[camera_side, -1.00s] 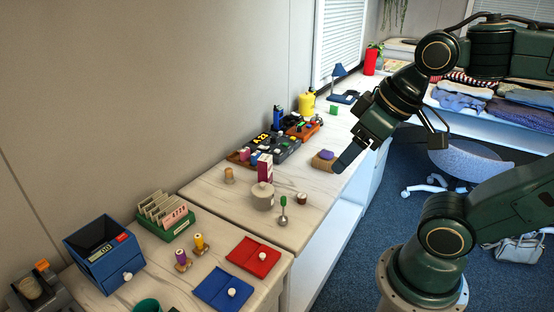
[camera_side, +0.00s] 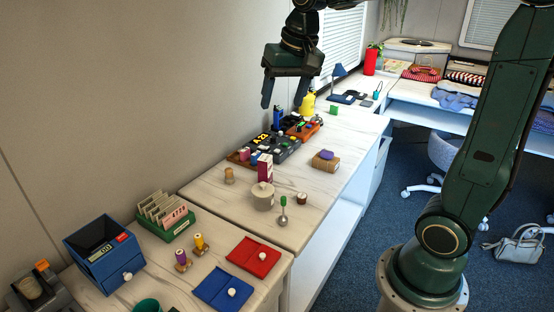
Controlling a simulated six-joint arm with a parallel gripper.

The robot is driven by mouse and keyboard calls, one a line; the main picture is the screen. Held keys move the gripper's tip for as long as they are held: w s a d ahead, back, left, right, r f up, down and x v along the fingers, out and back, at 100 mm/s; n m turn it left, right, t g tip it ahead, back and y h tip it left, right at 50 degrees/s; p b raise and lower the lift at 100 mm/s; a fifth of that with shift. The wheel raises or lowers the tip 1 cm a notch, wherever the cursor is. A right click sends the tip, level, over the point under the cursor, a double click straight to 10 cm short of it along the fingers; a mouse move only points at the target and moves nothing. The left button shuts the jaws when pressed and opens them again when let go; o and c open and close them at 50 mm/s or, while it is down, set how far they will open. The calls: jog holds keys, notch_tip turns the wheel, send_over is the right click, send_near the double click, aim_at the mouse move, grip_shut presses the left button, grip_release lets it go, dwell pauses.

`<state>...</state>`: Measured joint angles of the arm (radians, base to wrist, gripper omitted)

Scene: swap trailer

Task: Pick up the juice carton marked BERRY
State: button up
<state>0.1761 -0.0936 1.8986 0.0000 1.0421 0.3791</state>
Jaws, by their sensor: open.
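A magenta-and-white carton (camera_side: 265,170) stands upright on the pale counter, just behind a round lidded pot (camera_side: 263,197). The pot partly hides its lower part. I cannot read any marking on it, so I cannot confirm that it says BERRY. My gripper (camera_side: 284,106) is open and empty, with its two fingers pointing down. In the picture it hangs above the carton and a little to the right, in front of the wall, well clear of the counter.
A dark tray with small items (camera_side: 274,148), a blue bottle (camera_side: 278,116) and a yellow jug (camera_side: 307,104) stand behind the carton. A spoon-like tool (camera_side: 283,218) lies near the pot. A brown block (camera_side: 326,162) sits at right. Clear counter (camera_side: 320,185) lies right of the carton.

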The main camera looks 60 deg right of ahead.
jog(key=w+d+f+m+g, duration=0.1)
jog(key=w+d+f+m, duration=0.2)
jog(key=w+d, duration=0.35)
jog(key=m+g, duration=0.2)
jog(key=m, duration=0.4)
send_over(265, 157)
notch_tip(265, 157, down, 16)
jog(key=shift+y, duration=0.3)
jog(key=shift+w+f, duration=0.15)
jog(key=shift+f, duration=4.3)
jog(key=shift+f, duration=0.1)
jog(key=shift+f, duration=2.5)
jog(key=shift+c, duration=0.2)
